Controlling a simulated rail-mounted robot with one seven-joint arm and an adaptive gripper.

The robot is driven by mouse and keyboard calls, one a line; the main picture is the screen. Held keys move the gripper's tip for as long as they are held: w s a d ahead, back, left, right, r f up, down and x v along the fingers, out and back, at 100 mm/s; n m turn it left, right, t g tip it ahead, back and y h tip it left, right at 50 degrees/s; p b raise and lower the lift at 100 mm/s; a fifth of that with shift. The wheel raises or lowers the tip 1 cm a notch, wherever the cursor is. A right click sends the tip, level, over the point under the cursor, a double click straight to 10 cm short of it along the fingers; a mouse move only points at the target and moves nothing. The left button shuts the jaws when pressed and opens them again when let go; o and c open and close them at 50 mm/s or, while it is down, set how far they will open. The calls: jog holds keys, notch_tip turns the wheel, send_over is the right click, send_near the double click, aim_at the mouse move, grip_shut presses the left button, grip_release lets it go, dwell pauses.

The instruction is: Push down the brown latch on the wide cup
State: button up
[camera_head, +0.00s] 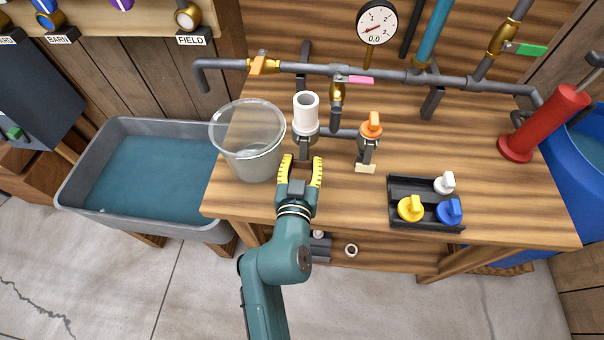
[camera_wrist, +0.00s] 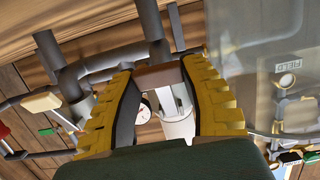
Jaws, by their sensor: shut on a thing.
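The white wide cup (camera_head: 306,108) stands upright on a grey fitting at the bench's front, right of the clear bucket. In the wrist view the cup (camera_wrist: 178,129) shows between my fingers. The brown latch (camera_wrist: 158,76) lies across the gap between the two yellow-padded fingertips. In the head view the latch is mostly hidden at the gripper. My gripper (camera_head: 303,164) is just in front of and below the cup, its fingers apart and shut on the brown latch.
A clear bucket (camera_head: 248,140) stands close on the left. An orange-handled fitting (camera_head: 370,136) with a beige tab is on the right. A black tray (camera_head: 429,217) of coloured knobs lies farther right. A grey pipe (camera_head: 393,76) and pressure gauge (camera_head: 377,21) are behind.

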jog(key=shift+f, duration=0.1)
dwell(0.3)
jog(key=o, duration=1.2)
jog(key=shift+w, duration=0.1)
jog(key=v, duration=1.2)
jog(key=shift+f, duration=0.2)
jog(key=shift+d, duration=0.1)
